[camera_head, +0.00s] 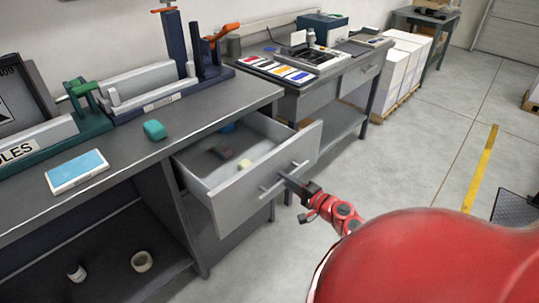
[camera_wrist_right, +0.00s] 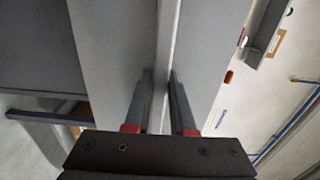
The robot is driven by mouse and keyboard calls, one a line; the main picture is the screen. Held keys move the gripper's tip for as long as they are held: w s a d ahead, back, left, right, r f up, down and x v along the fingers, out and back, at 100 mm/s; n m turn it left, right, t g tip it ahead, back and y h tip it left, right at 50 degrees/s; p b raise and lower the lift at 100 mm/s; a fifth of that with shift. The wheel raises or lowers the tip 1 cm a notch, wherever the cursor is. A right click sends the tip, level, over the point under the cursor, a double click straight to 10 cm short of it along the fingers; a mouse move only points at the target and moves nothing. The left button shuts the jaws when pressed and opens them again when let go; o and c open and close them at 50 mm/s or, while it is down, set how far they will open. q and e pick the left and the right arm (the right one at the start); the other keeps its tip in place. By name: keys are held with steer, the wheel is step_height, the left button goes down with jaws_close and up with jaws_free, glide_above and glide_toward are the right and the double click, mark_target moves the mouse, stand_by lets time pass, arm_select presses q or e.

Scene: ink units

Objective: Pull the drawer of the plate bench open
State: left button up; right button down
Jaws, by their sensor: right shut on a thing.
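The drawer (camera_head: 262,187) of the plate bench (camera_head: 215,104) stands pulled out, and its inside shows. A few small things lie in it, among them a pale block (camera_head: 245,165) and a dark block (camera_head: 223,152). My right gripper (camera_head: 285,177) is at the bar handle (camera_head: 270,188) on the drawer's front. In the right wrist view its two fingers (camera_wrist_right: 160,100) are on either side of the handle bar (camera_wrist_right: 166,50), shut on it. My left gripper is not in view.
On the bench top are a teal block (camera_head: 154,130), a blue-and-white box (camera_head: 77,172) and machines along the back. A lower shelf holds a roll (camera_head: 141,261) and a small bottle (camera_head: 76,272). A second bench (camera_head: 335,75) stands behind the drawer.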

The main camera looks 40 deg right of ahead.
steer(key=shift+s+d, duration=0.15)
steer(key=shift+s, duration=1.35)
steer(key=shift+s+d, duration=0.1)
steer(key=shift+s, duration=1.35)
steer(key=c, duration=0.8)
jaws_free()
steer(key=shift+o, duration=0.2)
steer(key=s+d, duration=0.1)
steer(key=s, duration=1.6)
steer(key=shift+s+d+b, duration=0.15)
steer(key=shift+b, duration=0.2)
